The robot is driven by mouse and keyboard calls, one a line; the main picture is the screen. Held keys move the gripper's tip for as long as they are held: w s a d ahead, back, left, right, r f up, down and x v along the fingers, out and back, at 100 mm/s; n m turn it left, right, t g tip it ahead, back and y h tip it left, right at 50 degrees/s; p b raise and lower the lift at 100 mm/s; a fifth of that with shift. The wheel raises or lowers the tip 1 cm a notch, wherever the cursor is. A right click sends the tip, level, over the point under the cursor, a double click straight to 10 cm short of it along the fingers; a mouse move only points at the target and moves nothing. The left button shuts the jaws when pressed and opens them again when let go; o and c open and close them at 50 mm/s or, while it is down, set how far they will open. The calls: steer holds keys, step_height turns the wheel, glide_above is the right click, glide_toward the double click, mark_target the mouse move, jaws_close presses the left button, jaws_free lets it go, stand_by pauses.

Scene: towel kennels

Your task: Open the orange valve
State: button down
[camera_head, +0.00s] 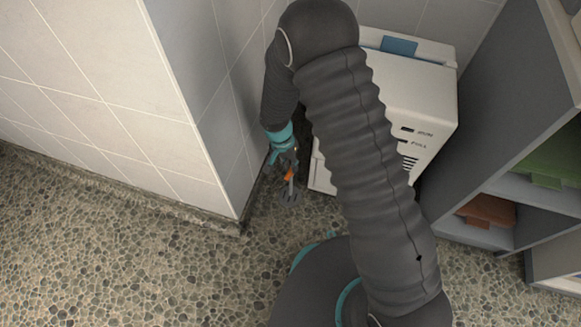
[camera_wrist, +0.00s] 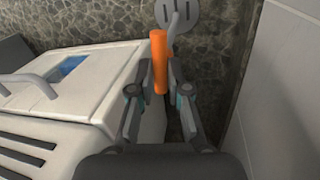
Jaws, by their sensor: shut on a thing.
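The orange valve handle (camera_wrist: 159,62) stands at the top middle of the wrist view, between the two fingers of my gripper (camera_wrist: 160,72). The fingers are shut on it. A grey pipe (camera_wrist: 174,22) with a round slotted floor drain (camera_wrist: 187,12) shows just beyond the handle. In the head view, my gripper (camera_head: 287,163) reaches down by the wall corner, and a small orange part of the valve (camera_head: 289,175) shows at its tips. The drain (camera_head: 291,196) lies on the floor below. My fingers partly hide the valve there.
A white machine (camera_head: 420,100) with a blue panel (camera_head: 399,46) stands close to the right of my gripper. A tiled wall (camera_head: 165,110) is close on the left. Grey shelving (camera_head: 500,120) holds folded towels (camera_head: 488,211) at the right. Pebbled floor (camera_head: 130,255) is clear at lower left.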

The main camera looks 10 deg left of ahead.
steer(key=shift+s+n, duration=0.1)
steer(key=shift+n, duration=0.7)
steer(key=c, duration=1.1)
jaws_free()
steer(key=shift+c, duration=0.2)
step_height(320, 180, up, 12)
steer(key=a, duration=0.2)
steer(key=shift+a+f, duration=0.15)
steer(key=shift+a, duration=0.1)
